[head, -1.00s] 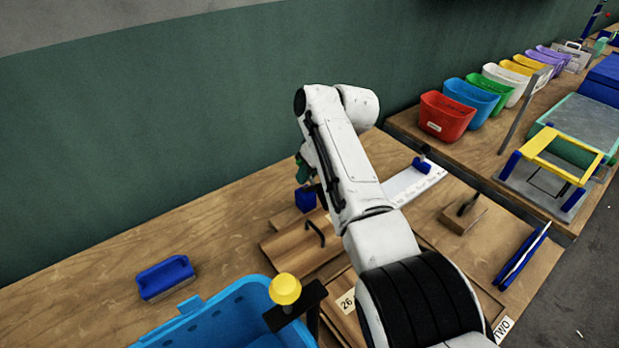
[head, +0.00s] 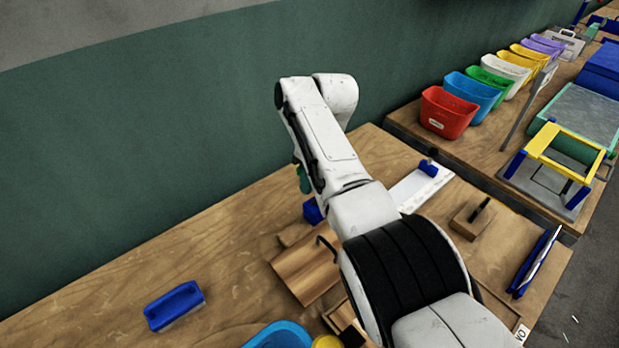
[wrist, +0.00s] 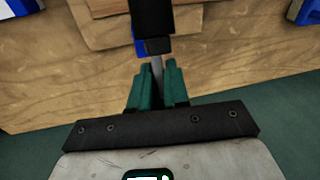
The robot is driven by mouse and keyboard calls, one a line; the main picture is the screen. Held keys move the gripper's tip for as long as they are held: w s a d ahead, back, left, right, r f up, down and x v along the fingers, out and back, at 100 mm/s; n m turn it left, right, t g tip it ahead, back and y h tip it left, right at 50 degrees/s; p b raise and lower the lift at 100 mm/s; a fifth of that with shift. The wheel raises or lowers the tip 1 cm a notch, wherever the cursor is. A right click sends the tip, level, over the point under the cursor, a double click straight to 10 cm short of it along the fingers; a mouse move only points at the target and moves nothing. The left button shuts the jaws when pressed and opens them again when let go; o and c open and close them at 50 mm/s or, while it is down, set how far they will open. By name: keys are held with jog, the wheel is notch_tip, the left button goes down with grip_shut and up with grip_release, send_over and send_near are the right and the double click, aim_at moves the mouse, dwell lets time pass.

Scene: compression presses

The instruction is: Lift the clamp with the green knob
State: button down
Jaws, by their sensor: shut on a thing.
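In the wrist view my gripper (wrist: 158,82) has its green fingers closed on the clamp's thin grey stem (wrist: 157,72). The clamp's black bar (wrist: 152,22) extends away from the fingertips. I cannot tell a green knob apart from the green fingers. In the head view my white arm hides most of the clamp, and only a small green part (head: 303,180) shows left of the arm, above a blue block (head: 312,211). I cannot tell whether the clamp is raised.
A wooden board with a dark handle (head: 308,272) lies beside my arm. A blue brush-like block (head: 173,306) lies at left, with a blue basket (head: 278,335) at the bottom edge. Coloured bins (head: 446,112) line the right bench. The left bench top is mostly clear.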

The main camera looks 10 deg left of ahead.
jog(key=shift+w+a+r, duration=0.2)
jog(key=shift+a+r, duration=0.05)
jog(key=shift+r, duration=0.1)
jog(key=c, duration=1.2)
grip_release()
jog(key=shift+s+f, duration=0.1)
jog(key=shift+f, duration=0.1)
jog(key=r, duration=0.3)
jog(key=d+r+b, duration=0.1)
jog(key=r, duration=0.3)
jog(key=w+r, duration=0.1)
jog(key=r, duration=0.2)
jog(key=shift+d+r, duration=0.3)
jog(key=shift+d, duration=0.1)
